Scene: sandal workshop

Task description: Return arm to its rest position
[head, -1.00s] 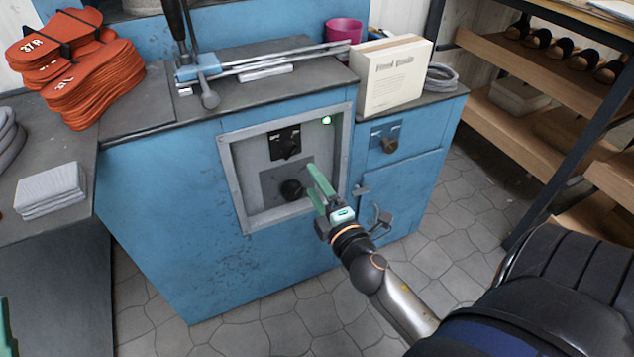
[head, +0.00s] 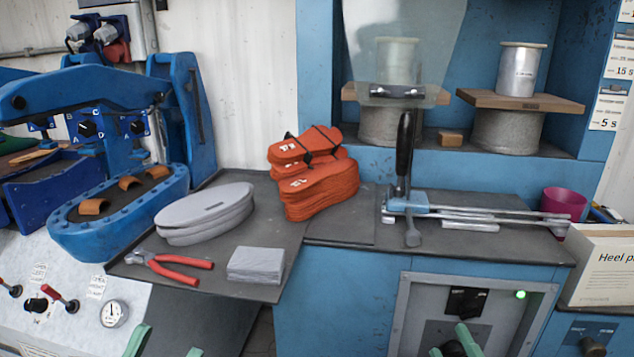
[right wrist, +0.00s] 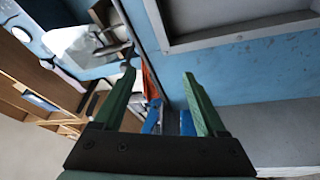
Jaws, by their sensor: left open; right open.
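My right gripper (head: 461,340) is at the bottom of the head view, in front of the grey control panel (head: 405,318) and below its black switch (head: 466,301). Its green fingers are cut off by the frame edge. In the right wrist view my right gripper (right wrist: 158,78) is open, with nothing between its fingers. My left gripper (head: 168,345) shows only as two green fingertips at the bottom left edge of the head view. They are apart and empty, below the dark bench top. Both arms' links are out of the head view.
The blue press (head: 105,215) stands at the left. Pliers (head: 172,266), grey soles (head: 204,212), a grey stack (head: 256,265) and orange soles (head: 318,190) lie on the bench. A lever tool (head: 408,205), magenta cup (head: 563,203) and cream box (head: 604,268) stand right. A green lamp (head: 521,295) is lit.

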